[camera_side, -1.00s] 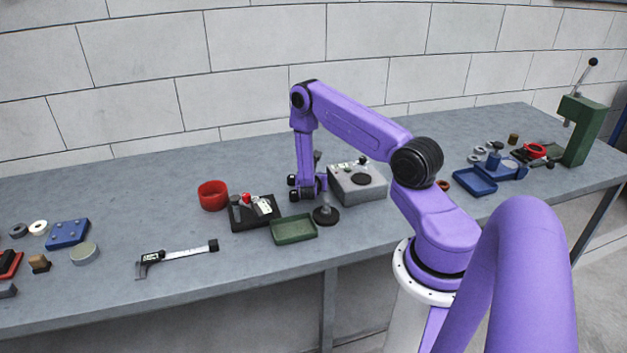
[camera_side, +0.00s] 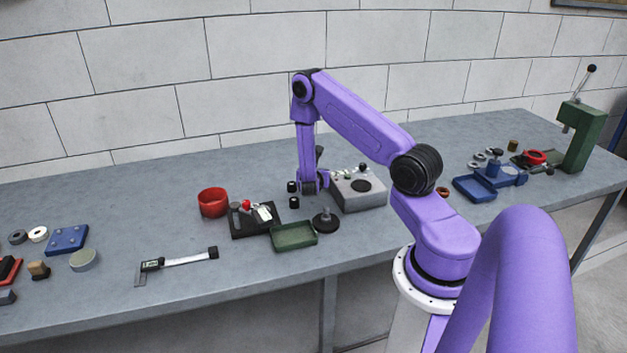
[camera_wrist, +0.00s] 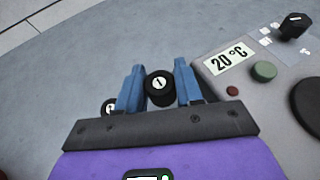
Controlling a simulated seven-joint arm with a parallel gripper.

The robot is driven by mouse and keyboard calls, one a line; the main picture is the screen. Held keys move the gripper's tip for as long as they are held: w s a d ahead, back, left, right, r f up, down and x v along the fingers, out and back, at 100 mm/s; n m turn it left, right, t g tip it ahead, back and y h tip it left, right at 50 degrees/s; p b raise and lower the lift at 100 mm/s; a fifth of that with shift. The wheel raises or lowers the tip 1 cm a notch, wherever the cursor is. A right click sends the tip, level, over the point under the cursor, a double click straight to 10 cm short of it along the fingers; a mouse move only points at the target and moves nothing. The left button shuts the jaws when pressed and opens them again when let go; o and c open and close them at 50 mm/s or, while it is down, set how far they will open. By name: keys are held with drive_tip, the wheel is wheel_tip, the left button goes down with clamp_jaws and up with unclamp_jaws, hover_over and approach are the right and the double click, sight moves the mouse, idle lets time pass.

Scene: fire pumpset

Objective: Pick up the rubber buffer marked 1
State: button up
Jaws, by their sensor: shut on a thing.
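The rubber buffer marked 1 (camera_wrist: 159,90) is a short black cylinder with a white label on top. It sits between the two blue fingers of my gripper (camera_wrist: 159,76), which is shut on it. In the side view my gripper (camera_side: 310,187) is low over the bench, just left of the grey control box; the held buffer is hard to make out there. Two other black buffers with pale tops (camera_side: 292,187) (camera_side: 294,202) stand on the bench left of the gripper. One buffer (camera_wrist: 108,106) shows partly behind the left finger in the wrist view, its mark mostly hidden.
Bench behind is clear.

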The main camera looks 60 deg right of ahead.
drive_tip(key=s+a+r, duration=0.8)
drive_tip(key=s, duration=0.1)
drive_tip(key=shift+s+r, duration=0.25)
drive_tip(key=shift+s, duration=0.15)
